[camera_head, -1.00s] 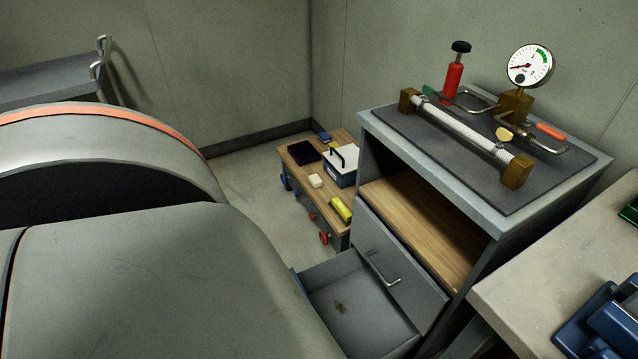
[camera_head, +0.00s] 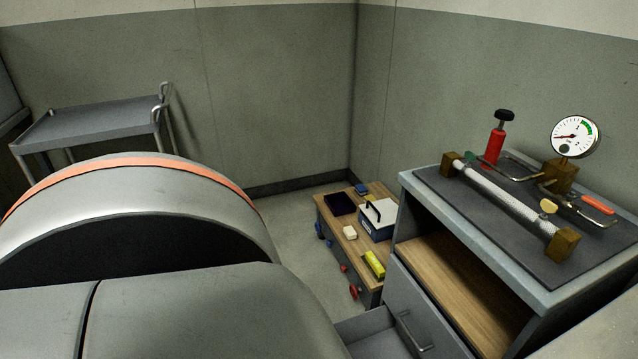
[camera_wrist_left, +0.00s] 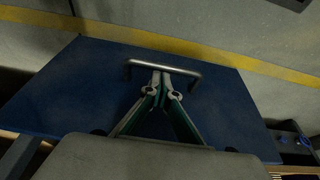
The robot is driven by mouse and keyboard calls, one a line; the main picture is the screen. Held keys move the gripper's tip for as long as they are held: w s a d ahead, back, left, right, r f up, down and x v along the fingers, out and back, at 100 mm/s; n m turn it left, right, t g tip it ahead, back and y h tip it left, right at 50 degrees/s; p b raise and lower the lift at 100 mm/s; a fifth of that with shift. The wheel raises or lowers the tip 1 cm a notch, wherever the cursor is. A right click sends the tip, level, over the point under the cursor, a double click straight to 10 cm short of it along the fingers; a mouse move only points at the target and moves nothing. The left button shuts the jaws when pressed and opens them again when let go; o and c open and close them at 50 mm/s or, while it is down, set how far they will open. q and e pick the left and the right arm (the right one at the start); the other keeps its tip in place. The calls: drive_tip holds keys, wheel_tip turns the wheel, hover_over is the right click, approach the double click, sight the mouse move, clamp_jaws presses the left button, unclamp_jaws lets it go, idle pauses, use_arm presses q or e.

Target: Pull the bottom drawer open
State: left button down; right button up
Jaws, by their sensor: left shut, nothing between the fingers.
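The bottom drawer (camera_head: 364,331) stands pulled out of the grey cabinet, cut off by the lower edge of the head view. The closed grey drawer above it (camera_head: 425,318) has a metal handle (camera_head: 411,330). In the left wrist view a blue drawer front (camera_wrist_left: 80,90) carries a metal bar handle (camera_wrist_left: 190,69). My left gripper (camera_wrist_left: 162,88) is shut and empty, its fingertips at the middle of that handle; whether they touch it I cannot tell. The head view shows neither gripper. My right gripper is out of view.
The cabinet top (camera_head: 425,188) holds a dark mat with a tube rig, red cylinder and gauge (camera_head: 574,137). A low wooden trolley (camera_head: 345,222) with small items stands behind the open drawer. A grey cart (camera_head: 95,128) is at the back left. My own arm covers the lower left.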

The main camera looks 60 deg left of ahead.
use_arm(q)
wheel_tip(320, 180, up, 4)
drive_tip(key=p, duration=0.3)
drive_tip(key=shift+s+a+r, duration=0.1)
drive_tip(key=shift+r, duration=0.15)
drive_tip(key=p+v, duration=0.2)
drive_tip(key=s+p+v, duration=0.1)
drive_tip(key=p+v, duration=0.1)
drive_tip(key=v, duration=0.1)
drive_tip(key=shift+f+p, duration=0.2)
drive_tip(key=shift+p, duration=0.15)
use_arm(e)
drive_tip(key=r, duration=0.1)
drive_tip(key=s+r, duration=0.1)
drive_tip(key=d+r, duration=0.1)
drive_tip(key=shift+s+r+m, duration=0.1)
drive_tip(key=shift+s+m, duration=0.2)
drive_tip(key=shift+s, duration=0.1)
use_arm(q)
drive_tip(key=shift+s, duration=0.1)
